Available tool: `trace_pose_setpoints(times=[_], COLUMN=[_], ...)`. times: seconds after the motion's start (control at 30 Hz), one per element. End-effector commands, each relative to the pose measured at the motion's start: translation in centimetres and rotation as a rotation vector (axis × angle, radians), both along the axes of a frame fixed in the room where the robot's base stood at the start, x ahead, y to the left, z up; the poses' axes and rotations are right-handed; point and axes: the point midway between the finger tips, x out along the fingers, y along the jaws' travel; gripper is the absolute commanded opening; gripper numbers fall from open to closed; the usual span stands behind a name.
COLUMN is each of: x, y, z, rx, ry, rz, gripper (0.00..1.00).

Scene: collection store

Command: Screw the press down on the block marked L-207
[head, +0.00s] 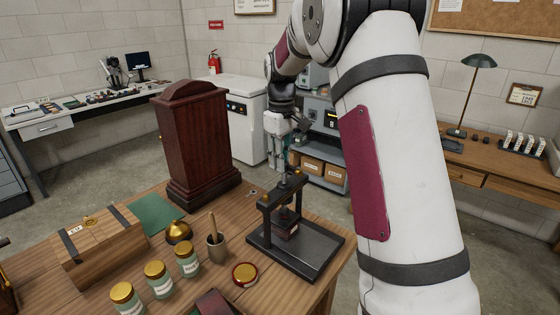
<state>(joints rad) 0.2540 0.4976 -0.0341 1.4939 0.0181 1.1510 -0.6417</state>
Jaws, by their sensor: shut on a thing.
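The black screw press (268,216) stands on its dark base plate at the right front of the wooden table. A dark reddish block (286,230) sits under the screw, between the posts; its marking is too small to read. My gripper (287,160) reaches down from above to the top of the press. It is shut on the press's screw handle (296,174), which is mostly hidden by the fingers and small in this view. Whether the press plate touches the block I cannot tell.
A tall dark wooden case (195,145) stands left of the press. A mortar with pestle (215,246), a brass bell (178,232), several lidded jars (187,260) and a round red-gold tin (245,275) stand nearby. A wooden chest (97,245) is at left.

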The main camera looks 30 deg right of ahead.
Motion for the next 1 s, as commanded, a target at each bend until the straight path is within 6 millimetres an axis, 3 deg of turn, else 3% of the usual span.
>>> trace_pose_setpoints(times=[1.0], x=[-0.08], y=[-1.07], z=[0.12], rx=[-0.001], ry=[-0.004], rz=[-0.964], gripper=[0.00])
